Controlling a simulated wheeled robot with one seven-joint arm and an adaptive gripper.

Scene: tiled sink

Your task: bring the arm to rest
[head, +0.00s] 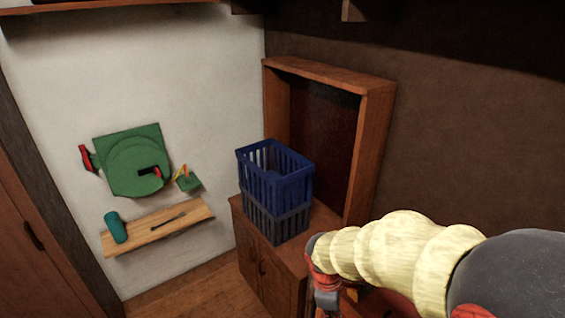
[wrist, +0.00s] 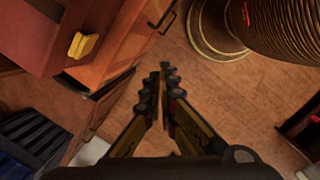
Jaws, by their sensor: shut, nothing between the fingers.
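My arm reaches in from the lower right of the head view, with pale yellow ribbed sleeves. Its far end hangs beside the wooden cabinet's right side, and the fingers cannot be made out clearly there. In the wrist view my gripper (wrist: 163,72) is shut, its two fingers meeting at the tips with nothing between them. It points over open wooden floor (wrist: 205,95), apart from the furniture.
A blue basket (head: 275,180) stands on the low wooden cabinet (head: 258,262); its edge shows in the wrist view (wrist: 35,140). A reddish wooden unit with a yellow handle (wrist: 84,45) is at upper left there. A wall shelf (head: 165,226) holds a teal cylinder (head: 116,227).

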